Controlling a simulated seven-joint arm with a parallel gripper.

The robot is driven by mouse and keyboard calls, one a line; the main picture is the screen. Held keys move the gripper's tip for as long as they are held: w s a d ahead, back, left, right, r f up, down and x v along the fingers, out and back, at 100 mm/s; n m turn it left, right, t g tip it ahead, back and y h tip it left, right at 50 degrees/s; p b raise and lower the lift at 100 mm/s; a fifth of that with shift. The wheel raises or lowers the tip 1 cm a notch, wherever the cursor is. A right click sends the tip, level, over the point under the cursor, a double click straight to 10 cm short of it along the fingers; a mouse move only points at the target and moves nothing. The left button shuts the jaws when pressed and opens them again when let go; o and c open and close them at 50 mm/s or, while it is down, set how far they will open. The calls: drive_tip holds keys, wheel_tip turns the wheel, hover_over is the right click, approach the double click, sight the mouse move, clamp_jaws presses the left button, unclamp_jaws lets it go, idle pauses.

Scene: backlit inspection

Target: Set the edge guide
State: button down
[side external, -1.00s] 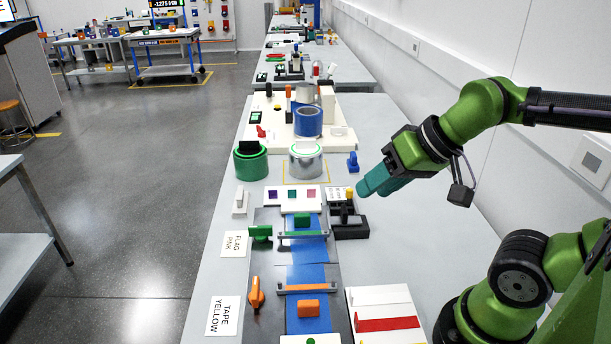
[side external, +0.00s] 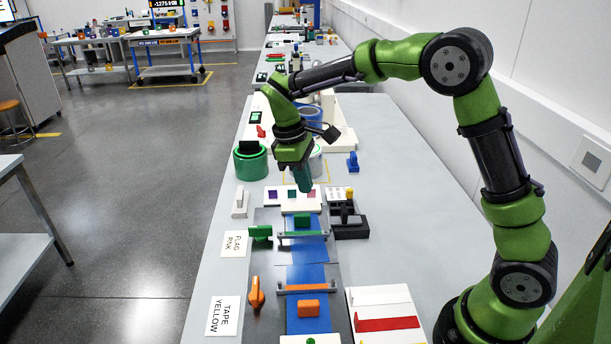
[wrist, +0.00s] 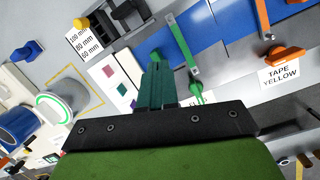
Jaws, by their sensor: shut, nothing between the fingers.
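A black block with a dark upright piece, likely the edge guide (side external: 350,230), sits right of the blue strip. A white card (side external: 337,193) with a yellow peg (side external: 350,193) lies just behind it. In the wrist view the card (wrist: 88,46) reads 100, 80 and 60 mm, with the black guide (wrist: 118,28) beside it. My gripper (side external: 306,189) points down, shut and empty, over the white panel with coloured squares, left of the guide. In the wrist view my fingertips (wrist: 157,64) overlap a green block on the blue strip. Contact with it cannot be told.
The blue strip (side external: 308,250) runs along the bench under a grey bar with a green clamp (side external: 260,233) and an orange bar (side external: 306,288). Tape rolls (side external: 251,163) stand behind. The bench's right side (side external: 420,210) is clear.

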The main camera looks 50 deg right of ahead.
sight(344, 209)
drive_tip(key=d+f+n, duration=0.1)
drive_tip(key=f, duration=0.1)
drive_tip(key=d+f+n+g, duration=0.1)
drive_tip(key=f, duration=0.2)
drive_tip(key=d+f+n+h, duration=0.1)
drive_tip(key=f+n, duration=0.1)
drive_tip(key=shift+d+f+g, duration=0.2)
drive_tip(key=shift+d+g, duration=0.1)
drive_tip(key=shift+d, duration=0.05)
drive_tip(key=shift+s+d+f, duration=0.2)
drive_tip(key=shift+s+d, duration=0.35)
drive_tip(key=shift+s+d+f, duration=0.2)
drive_tip(key=shift+s+d, duration=0.75)
drive_tip(key=shift+s+d, duration=0.75)
